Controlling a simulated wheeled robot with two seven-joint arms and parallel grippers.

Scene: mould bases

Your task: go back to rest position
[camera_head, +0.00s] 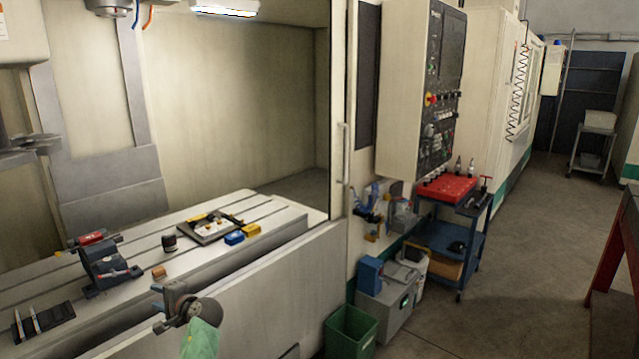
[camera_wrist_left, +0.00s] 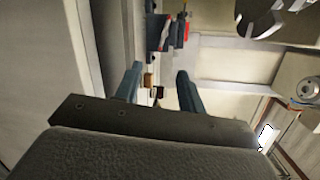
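My left gripper (camera_head: 158,307) hangs in front of the milling machine's bed, at the lower middle of the head view. In the left wrist view its two fingers (camera_wrist_left: 159,72) stand apart with nothing held between them. The machine bed (camera_head: 290,222) lies beyond it and carries a plate with tools (camera_head: 208,229), a blue block (camera_head: 234,239), a yellow block (camera_head: 251,230), a dark cylinder (camera_head: 169,243) and a small copper block (camera_head: 158,272). My right gripper is not in view.
A dark vise (camera_head: 104,268) stands on the bed at left. The machine's front wall (camera_head: 265,300) is close to my left gripper. A green bin (camera_head: 350,332), a grey box (camera_head: 388,310) and a blue cart (camera_head: 462,238) stand at right.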

